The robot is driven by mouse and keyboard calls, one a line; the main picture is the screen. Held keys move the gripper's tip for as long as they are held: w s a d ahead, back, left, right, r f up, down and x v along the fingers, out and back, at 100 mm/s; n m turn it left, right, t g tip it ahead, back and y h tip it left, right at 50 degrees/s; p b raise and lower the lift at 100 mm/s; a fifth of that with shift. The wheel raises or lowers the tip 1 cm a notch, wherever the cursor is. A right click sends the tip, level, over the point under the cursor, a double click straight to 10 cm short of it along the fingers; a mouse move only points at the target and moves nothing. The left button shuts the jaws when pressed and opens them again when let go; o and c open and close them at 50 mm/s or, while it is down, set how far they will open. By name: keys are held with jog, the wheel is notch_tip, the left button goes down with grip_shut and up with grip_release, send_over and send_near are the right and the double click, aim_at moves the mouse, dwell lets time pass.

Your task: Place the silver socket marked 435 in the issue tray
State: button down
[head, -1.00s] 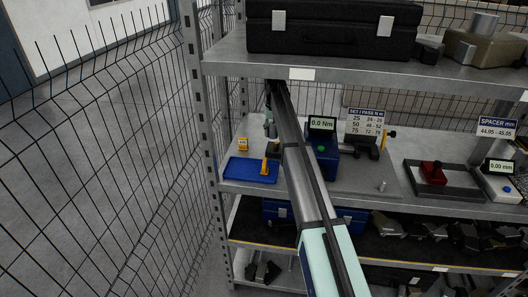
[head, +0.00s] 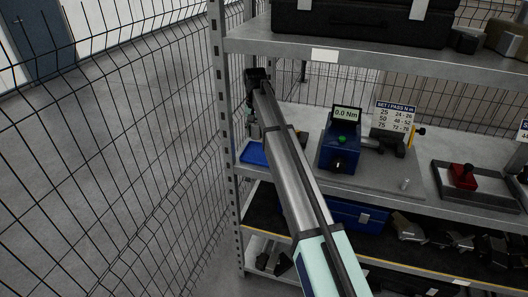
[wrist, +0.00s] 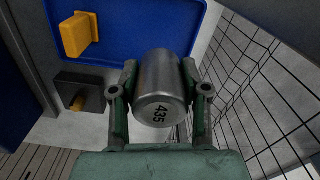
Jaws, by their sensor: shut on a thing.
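The silver socket (wrist: 160,82) shows its end marked 435 in the wrist view. My gripper (wrist: 158,85) is shut on its sides. The blue tray (wrist: 126,30), which I take for the issue tray, lies beyond and below the socket, which overlaps its edge in the picture; the height between them is hard to judge. A yellow piece (wrist: 79,34) is on the tray. In the head view the tray (head: 252,153) is partly hidden by my arm, and the socket cannot be made out there.
A dark block with a yellowish peg (wrist: 80,96) is beside the tray. A blue torque tester (head: 340,150) reading 0.0 Nm stands to the right on the same shelf. The upper shelf (head: 400,65) is overhead, with an upright (head: 229,130) and wire mesh at left.

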aim_at(256, 123)
notch_tip(256, 123, down, 8)
jog(key=shift+f+p, duration=0.1)
jog(key=shift+p, duration=1.15)
jog(key=shift+f, duration=0.1)
jog(key=c, duration=0.6)
grip_release()
jog(key=shift+o, duration=0.2)
notch_tip(256, 123, up, 12)
jog(key=b, duration=0.3)
jog(key=shift+d, duration=0.1)
